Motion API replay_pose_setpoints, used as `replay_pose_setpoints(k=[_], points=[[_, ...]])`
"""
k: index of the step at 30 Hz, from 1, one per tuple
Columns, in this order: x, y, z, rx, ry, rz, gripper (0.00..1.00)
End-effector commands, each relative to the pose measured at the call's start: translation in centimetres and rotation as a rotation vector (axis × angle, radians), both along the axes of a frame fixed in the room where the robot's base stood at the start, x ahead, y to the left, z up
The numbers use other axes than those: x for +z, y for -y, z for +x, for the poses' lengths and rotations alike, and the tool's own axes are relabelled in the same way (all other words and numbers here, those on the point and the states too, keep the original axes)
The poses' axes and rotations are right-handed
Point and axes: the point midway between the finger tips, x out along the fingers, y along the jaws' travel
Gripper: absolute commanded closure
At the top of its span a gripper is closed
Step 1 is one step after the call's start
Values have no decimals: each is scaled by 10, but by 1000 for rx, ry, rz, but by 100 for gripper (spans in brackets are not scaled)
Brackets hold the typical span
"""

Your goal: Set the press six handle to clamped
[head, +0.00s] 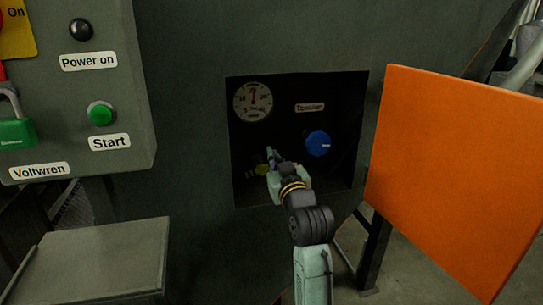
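My arm reaches from the bottom into a dark square recess (290,118) in the grey machine wall. My gripper (271,154) is inside the recess, at its lower left. A small yellow part (262,170) shows just left of the gripper, partly hidden by it; I cannot tell whether they touch. A blue round knob (318,143) sits to the right of the gripper, under a label that seems to read "Tension" (309,107). No part is marked as the press six handle, and its setting cannot be read. The finger gap is too small to judge.
A round gauge (253,101) sits at the recess's upper left. An orange panel (455,175) stands out at the right, close to my arm. A grey control box (75,90) with a green start button (100,114) and a grey ledge (92,260) are at the left.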

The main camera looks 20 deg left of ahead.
Motion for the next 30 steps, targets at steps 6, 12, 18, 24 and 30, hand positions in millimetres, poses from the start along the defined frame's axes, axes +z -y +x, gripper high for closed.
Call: replay_pose_setpoints(k=[6, 12, 18, 24, 30], points=[[-4, 3, 3, -1, -32, 42, 100], [-6, 5, 4, -2, -30, 39, 100], [-7, 6, 4, -2, -28, 39, 100], [-7, 6, 4, -1, -29, 39, 100], [-6, 6, 4, -1, -29, 39, 100]])
